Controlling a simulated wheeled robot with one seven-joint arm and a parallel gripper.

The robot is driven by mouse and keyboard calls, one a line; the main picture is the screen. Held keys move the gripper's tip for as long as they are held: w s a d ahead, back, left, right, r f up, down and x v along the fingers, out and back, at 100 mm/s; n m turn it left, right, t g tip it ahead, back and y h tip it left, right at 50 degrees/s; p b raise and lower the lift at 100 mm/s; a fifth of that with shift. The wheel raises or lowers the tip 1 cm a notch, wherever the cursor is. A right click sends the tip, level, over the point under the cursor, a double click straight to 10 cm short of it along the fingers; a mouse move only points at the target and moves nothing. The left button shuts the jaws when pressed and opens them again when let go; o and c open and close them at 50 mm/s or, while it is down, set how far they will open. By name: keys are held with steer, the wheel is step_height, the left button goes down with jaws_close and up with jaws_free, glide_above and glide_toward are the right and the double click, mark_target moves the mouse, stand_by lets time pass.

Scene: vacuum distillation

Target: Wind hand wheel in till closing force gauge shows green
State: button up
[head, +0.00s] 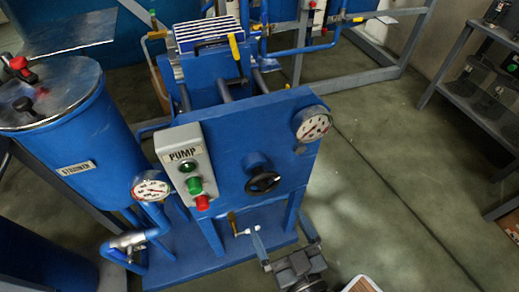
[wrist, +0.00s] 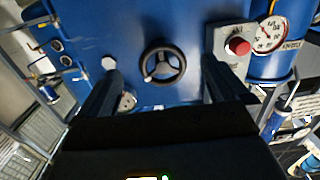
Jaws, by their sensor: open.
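The black hand wheel (head: 263,182) sits on the front of the blue press panel. In the wrist view the hand wheel (wrist: 163,63) shows between and beyond my fingertips, with nothing held. My gripper (head: 279,222) is open, in front of and below the wheel in the head view, apart from it. A round white gauge (head: 312,124) is at the panel's upper right, likely the closing force gauge; its needle and colour zone are too small to read. In the wrist view this gauge (wrist: 128,100) is mostly hidden behind my left finger.
A grey PUMP box (head: 182,165) with green and red buttons is left of the wheel. A second gauge (head: 151,188) sits by the blue strainer tank (head: 60,120). Pipework with a small valve is low on the left. Open floor lies right; a shelf (head: 480,100) stands far right.

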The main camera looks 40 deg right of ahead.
mark_target(265, 186)
steer(key=shift+h, duration=0.4)
steer(key=w+r+p, duration=0.1)
steer(key=w, duration=0.1)
steer(key=w+d+r+p, duration=0.1)
steer(key=r+p, duration=0.1)
steer(key=shift+w+r, duration=0.3)
steer(key=shift+w, duration=0.1)
steer(key=shift+p+x, duration=0.45)
steer(key=shift+x, duration=3.65)
steer(key=shift+c, duration=0.2)
steer(key=c, duration=0.7)
steer(key=shift+a, duration=0.1)
steer(key=shift+m, duration=0.4)
steer(key=m, duration=0.5)
steer(key=shift+m+b, duration=0.3)
steer(key=shift+b, duration=0.05)
steer(key=m, duration=0.5)
steer(key=shift+s+f+b, duration=0.1)
steer(key=shift+b, duration=0.3)
steer(key=shift+m, duration=0.3)
